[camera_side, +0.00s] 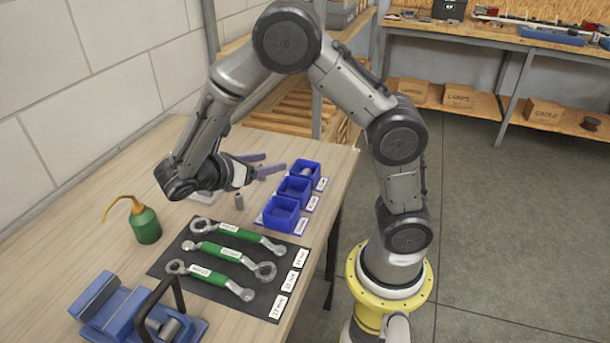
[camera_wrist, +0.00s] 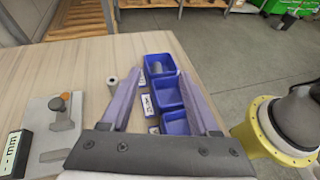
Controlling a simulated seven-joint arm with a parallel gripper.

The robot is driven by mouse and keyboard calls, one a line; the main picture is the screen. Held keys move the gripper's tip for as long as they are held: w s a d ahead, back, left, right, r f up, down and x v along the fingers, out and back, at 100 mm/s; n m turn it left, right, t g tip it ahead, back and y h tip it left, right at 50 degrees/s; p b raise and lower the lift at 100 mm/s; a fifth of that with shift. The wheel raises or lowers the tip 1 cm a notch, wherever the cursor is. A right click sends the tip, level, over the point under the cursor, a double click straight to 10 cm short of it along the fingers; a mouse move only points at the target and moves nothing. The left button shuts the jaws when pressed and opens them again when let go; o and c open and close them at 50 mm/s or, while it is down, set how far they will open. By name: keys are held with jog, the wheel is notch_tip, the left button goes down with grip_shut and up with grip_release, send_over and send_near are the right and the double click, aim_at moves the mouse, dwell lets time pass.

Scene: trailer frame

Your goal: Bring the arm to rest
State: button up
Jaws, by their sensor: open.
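My gripper (camera_side: 272,164) is at the end of my bent arm, raised over the bench. Its two long purple fingers are apart, with nothing between them. In the wrist view the open gripper (camera_wrist: 160,74) points toward the row of blue bins. The bins are a near one (camera_side: 281,214), a middle one (camera_side: 294,189) and a far one (camera_side: 305,171). The far bin holds a grey piece. A small grey cylinder (camera_side: 239,201) stands on the bench left of the bins; it also shows in the wrist view (camera_wrist: 112,86).
A black mat (camera_side: 178,257) holds three green-handled wrenches. A green oil can (camera_side: 146,224) and a blue vise (camera_side: 112,305) stand on the wooden bench (camera_side: 75,232). A metal plate (camera_wrist: 42,132) with a bolt lies at left in the wrist view. Shelving stands behind.

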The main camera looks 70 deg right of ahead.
jog(key=s+d+r+m+t+y, duration=0.2)
jog(key=s+r+m+y, duration=0.4)
jog(key=s+r, duration=0.3)
jog(key=s+a+f+m+t+y, duration=0.1)
jog(key=s+a+m+t+y, duration=0.3)
jog(key=a, duration=0.6)
jog(key=m+t+y, duration=0.2)
jog(key=m+t, duration=0.1)
jog(key=m, duration=0.1)
jog(key=shift+s+m+t+y, duration=0.15)
jog(key=shift+m+t+y, duration=0.15)
jog(key=shift+t+y, duration=0.1)
jog(key=shift+f, duration=0.1)
dwell(0.4)
